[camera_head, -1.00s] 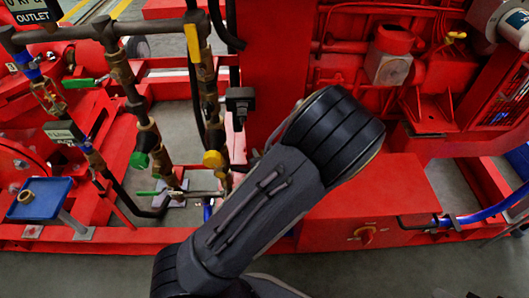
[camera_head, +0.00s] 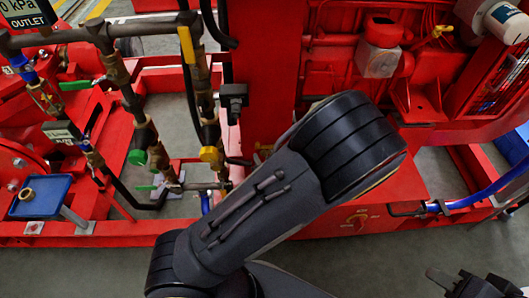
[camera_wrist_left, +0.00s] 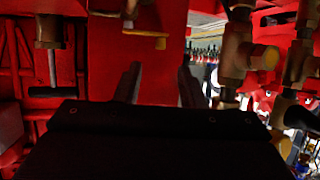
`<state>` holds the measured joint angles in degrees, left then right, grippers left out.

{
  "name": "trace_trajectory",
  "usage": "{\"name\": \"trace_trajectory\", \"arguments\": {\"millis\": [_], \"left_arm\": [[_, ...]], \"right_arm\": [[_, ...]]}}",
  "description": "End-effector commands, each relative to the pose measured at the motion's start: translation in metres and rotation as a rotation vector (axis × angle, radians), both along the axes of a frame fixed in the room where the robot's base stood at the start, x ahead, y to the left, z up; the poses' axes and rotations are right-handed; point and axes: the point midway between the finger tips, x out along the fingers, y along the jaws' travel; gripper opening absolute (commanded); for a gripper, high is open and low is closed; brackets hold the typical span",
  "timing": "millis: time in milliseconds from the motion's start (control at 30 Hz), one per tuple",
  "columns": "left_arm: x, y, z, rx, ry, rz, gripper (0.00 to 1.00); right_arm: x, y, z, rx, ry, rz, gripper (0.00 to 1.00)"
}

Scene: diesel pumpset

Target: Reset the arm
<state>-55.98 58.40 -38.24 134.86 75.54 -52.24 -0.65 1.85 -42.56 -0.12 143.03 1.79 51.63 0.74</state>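My left arm (camera_head: 270,200) fills the middle of the head view, its thick dark elbow in front of the red pumpset. I cannot make out my left gripper in the head view. In the left wrist view my left gripper (camera_wrist_left: 158,85) shows two dark fingers, apart and empty, with a red surface beyond. Part of a dark gripper, which looks like my right gripper (camera_head: 472,284), shows at the bottom right edge of the head view, cut off by the frame; its opening is unclear.
The red pumpset (camera_head: 265,70) spans the scene. A blue tray (camera_head: 42,196) is at the far left. A blue hose (camera_head: 480,199) runs at right. Grey floor lies along the front.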

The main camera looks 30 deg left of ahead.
Motion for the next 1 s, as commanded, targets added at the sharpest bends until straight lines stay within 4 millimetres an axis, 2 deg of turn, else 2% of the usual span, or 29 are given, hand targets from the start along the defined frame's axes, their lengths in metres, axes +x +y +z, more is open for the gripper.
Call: {"name": "trace_trajectory", "arguments": {"millis": [467, 567, 700, 767, 867, 1000], "left_arm": [[0.0, -0.001, -0.004, -0.032, 0.013, -0.001, 0.36], [0.001, -0.009, -0.013, -0.156, 0.063, -0.019, 0.36], [0.001, -0.04, -0.022, -0.474, 0.169, -0.103, 0.36], [-0.001, -0.057, -0.016, -0.618, 0.207, -0.167, 0.36], [-0.005, -0.08, 0.008, -0.814, 0.245, -0.294, 0.36], [-0.023, -0.096, 0.059, -0.98, 0.27, -0.504, 0.36]], "right_arm": [[0.0, 0.0, 0.0, 0.0, 0.0, 0.0, 0.35], [0.0, 0.0, 0.0, 0.0, 0.0, 0.0, 0.35], [0.0, 0.0, 0.0, 0.0, 0.0, 0.0, 0.35], [0.0, 0.0, 0.0, 0.0, 0.0, 0.0, 0.35], [0.0, 0.0, 0.0, 0.0, 0.0, 0.0, 0.35], [0.0, 0.0, 0.0, 0.0, 0.0, 0.0, 0.35]]}}
